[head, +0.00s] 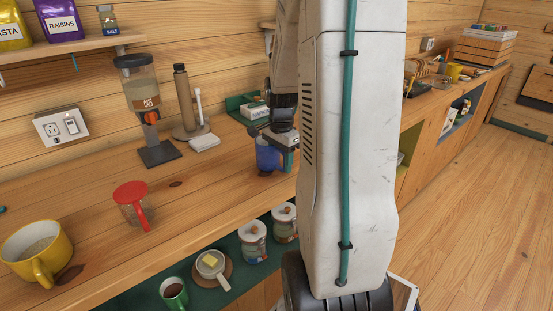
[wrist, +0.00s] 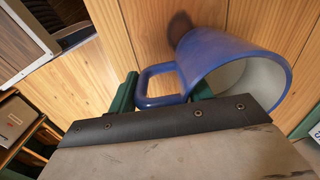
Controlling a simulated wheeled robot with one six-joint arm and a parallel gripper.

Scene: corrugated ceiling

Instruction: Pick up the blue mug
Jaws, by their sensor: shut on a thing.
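I cannot tell whether the mug's base touches the counter.
A dispenser (head: 140,95), a tall brown bottle (head: 184,98) and a napkins box (head: 255,110) stand along the wall. A lower shelf holds canisters (head: 252,240) and a green mug (head: 173,293).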

